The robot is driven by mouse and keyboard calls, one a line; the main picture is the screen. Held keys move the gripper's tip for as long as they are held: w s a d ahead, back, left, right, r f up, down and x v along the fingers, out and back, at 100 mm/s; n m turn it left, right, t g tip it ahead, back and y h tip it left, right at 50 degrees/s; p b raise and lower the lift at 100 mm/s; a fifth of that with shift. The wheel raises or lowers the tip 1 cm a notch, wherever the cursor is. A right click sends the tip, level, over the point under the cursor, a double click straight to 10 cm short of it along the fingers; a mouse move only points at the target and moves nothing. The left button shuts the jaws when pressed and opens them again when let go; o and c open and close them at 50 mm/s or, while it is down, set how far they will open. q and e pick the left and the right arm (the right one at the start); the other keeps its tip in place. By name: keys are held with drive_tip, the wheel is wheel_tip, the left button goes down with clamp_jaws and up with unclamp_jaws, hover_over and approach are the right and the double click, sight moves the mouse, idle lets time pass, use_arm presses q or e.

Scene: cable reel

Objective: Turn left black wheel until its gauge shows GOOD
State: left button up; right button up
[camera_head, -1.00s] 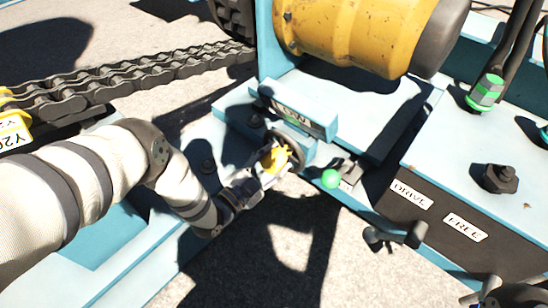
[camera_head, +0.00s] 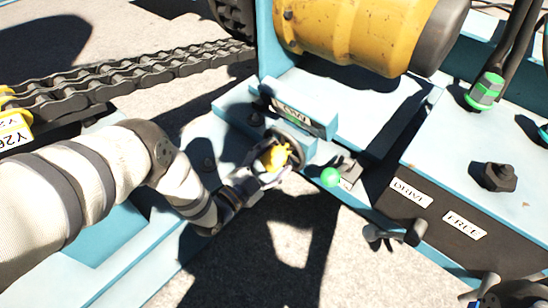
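The left black wheel (camera_head: 294,138) is a dark round rim on the front of a small blue block, with a yellow part (camera_head: 275,158) at its middle. The gauge (camera_head: 290,112) is a small label window on the block just above the wheel; its lettering is too small and tilted to read. My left gripper (camera_head: 271,170) is at the wheel, with its fingers around or against the yellow part. Whether they are shut on it is hard to see. My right gripper (camera_head: 492,299) shows only in part at the bottom right edge.
A yellow motor (camera_head: 365,30) sits above. A green ball knob (camera_head: 330,177) is close to the right of the wheel. A dark panel with DRIVE and FREE labels (camera_head: 463,226) and a black handle (camera_head: 395,236) stand at the right. A heavy chain (camera_head: 130,75) runs at the left.

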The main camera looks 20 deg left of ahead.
use_arm(q)
drive_tip(key=shift+s, duration=0.1)
drive_tip(key=v, duration=1.2)
idle(0.7)
drive_tip(key=w+d+n, duration=0.1)
drive_tip(key=w+n, duration=0.2)
drive_tip(key=n, duration=0.2)
drive_tip(key=w+d+n+b, duration=0.1)
drive_tip(key=w+n, duration=0.2)
drive_tip(key=n, duration=0.3)
drive_tip(key=w+d+n+b, duration=0.1)
drive_tip(key=w+n, duration=0.2)
drive_tip(key=n, duration=0.2)
drive_tip(key=shift+d+n, duration=0.15)
drive_tip(key=shift+n, duration=0.25)
drive_tip(key=shift+w+d+r+b, duration=0.2)
drive_tip(key=shift+w+b, duration=0.15)
drive_tip(key=shift+w, duration=0.15)
clamp_jaws()
use_arm(e)
drive_tip(key=shift+s+f+g, duration=0.3)
drive_tip(key=shift+s+f, duration=0.3)
drive_tip(key=shift+f, duration=0.25)
